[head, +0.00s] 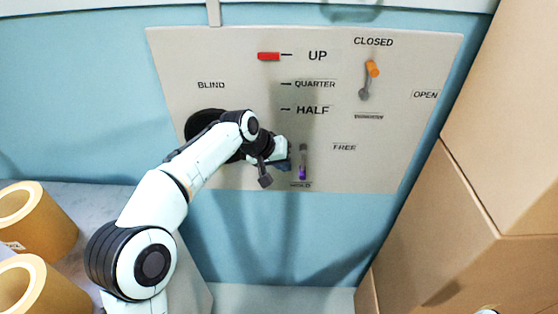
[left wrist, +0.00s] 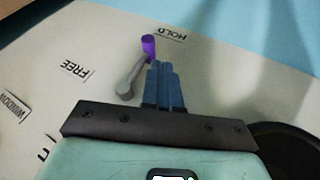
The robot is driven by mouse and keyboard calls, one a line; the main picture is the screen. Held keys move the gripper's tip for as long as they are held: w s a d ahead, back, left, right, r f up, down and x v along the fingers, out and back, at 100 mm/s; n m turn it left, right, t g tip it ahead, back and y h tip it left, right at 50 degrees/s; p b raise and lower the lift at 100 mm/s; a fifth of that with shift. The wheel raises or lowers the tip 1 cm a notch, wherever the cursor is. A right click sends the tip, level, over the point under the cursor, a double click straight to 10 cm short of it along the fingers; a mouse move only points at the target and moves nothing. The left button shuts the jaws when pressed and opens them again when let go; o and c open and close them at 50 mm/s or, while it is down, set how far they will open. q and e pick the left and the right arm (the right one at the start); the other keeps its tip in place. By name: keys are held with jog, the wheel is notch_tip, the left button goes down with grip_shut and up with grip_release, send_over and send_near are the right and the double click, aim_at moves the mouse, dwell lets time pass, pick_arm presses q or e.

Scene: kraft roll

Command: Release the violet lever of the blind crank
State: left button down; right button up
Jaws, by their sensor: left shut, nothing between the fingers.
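The violet lever (head: 302,172) is low on the grey panel, its violet knob pointing down at the HOLD label. In the left wrist view its violet knob (left wrist: 148,45) is beside the HOLD lettering, and its grey arm (left wrist: 128,80) runs toward the FREE side. My left gripper (head: 284,160) is shut and empty, just left of the lever in the head view. Its blue fingers (left wrist: 162,82) are close beside the lever in the wrist view; I cannot tell whether they touch. The black round part (head: 205,122) under BLIND is partly hidden by my left arm.
A red marker (head: 268,56) sits at UP on the panel (head: 225,60). An orange-knobbed lever (head: 372,68) is below CLOSED. Cardboard boxes (head: 480,180) stand at the right. Kraft rolls (head: 50,225) are at the lower left.

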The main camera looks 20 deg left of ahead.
aim_at(303, 162)
pick_arm(q)
jog(key=x, duration=0.5)
jog(key=shift+f, duration=0.1)
